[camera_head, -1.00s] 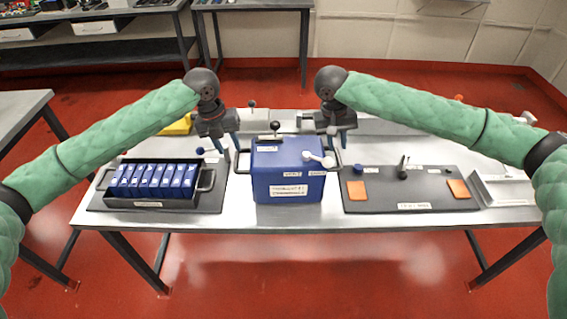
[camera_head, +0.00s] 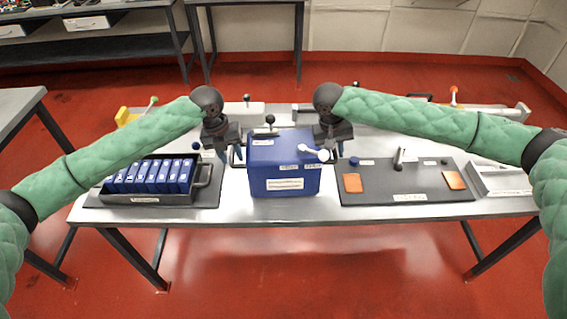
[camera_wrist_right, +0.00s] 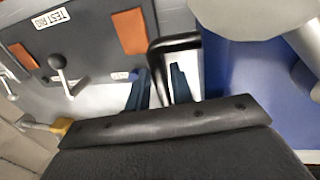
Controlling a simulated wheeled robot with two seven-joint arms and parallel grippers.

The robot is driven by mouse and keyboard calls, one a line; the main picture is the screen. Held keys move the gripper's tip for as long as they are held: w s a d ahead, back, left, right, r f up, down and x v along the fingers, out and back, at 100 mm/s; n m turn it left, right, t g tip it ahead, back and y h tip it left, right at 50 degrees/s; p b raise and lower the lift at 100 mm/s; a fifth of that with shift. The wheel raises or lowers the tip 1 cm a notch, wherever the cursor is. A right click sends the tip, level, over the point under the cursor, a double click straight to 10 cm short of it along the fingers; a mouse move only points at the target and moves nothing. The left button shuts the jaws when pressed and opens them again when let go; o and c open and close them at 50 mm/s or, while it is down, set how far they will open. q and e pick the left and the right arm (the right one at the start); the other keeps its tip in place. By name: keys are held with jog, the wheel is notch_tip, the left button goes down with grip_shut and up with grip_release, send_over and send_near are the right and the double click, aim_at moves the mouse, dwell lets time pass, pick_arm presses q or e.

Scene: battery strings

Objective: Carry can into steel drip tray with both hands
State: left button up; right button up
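The blue can (camera_head: 284,180), a box-like body with white labels, a black knob on top and a white spout, stands upright at the table's middle. A black handle (camera_wrist_right: 172,42) sticks out from its side in the right wrist view. My right gripper (camera_wrist_right: 160,88) is open, its blue fingers apart on either side of that handle. My left gripper (camera_head: 228,154) is down beside the can's left handle, its fingers apart; contact there cannot be told. A low grey metal tray (camera_head: 512,193), possibly the steel drip tray, lies at the table's right end.
A black tray of blue battery cells (camera_head: 150,197) stands left of the can. A dark test board (camera_head: 410,198) with orange pads and a small lever lies right of it. Light blocks and knobs line the table's back edge.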

pick_arm(q)
jog(key=shift+d+f, duration=0.15)
jog(key=shift+f, duration=0.35)
pick_arm(e)
jog(key=shift+d+f, duration=0.1)
jog(key=shift+f, duration=0.4)
pick_arm(q)
jog(key=c, duration=0.5)
pick_arm(e)
grip_shut()
pick_arm(q)
grip_shut()
